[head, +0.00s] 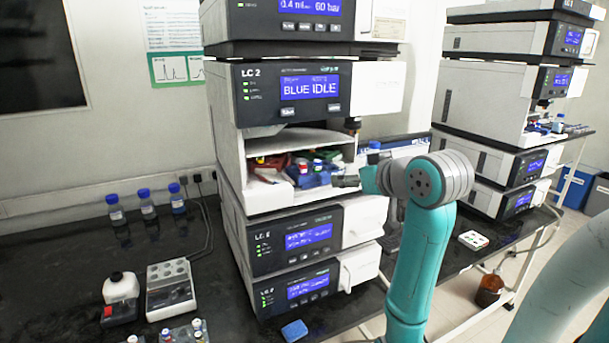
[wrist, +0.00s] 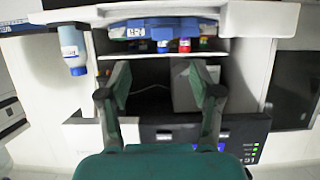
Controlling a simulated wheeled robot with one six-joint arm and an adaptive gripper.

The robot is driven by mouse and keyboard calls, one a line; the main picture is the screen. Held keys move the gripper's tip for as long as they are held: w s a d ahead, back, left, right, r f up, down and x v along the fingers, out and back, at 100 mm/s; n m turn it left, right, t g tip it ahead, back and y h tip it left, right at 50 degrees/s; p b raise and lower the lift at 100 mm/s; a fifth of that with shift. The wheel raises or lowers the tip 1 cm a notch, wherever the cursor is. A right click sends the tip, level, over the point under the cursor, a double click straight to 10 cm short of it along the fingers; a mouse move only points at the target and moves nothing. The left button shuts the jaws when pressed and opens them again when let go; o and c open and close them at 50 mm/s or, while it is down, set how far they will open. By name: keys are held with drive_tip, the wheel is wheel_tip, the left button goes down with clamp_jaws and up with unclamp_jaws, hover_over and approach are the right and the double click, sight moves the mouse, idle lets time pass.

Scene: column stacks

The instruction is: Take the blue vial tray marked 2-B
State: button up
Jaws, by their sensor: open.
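A blue vial tray (head: 312,180) with a few vials sits at the front right of the open compartment under the BLUE IDLE display. In the wrist view, which looks upside down, the blue tray (wrist: 185,24) lies beyond my fingertips, with red- and blue-capped vials. It bears a white label (wrist: 136,32), too small to read surely. My gripper (head: 346,182) is at the compartment's right front, its fingers partly hidden by my wrist. In the wrist view my gripper (wrist: 160,72) is open and empty, with a gap to the tray.
A red tray (head: 272,163) is left of the blue one in the compartment (head: 262,200). A blue-capped bottle (wrist: 72,48) is at one side in the wrist view. Stacked instrument units (head: 295,240) stand below the opening. Bottles (head: 147,205) and a vial rack (head: 170,288) are on the bench.

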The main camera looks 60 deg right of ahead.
sight(328, 177)
drive_tip(key=x, duration=1)
drive_tip(key=shift+w+f, duration=0.1)
drive_tip(key=shift+w, duration=0.2)
clamp_jaws()
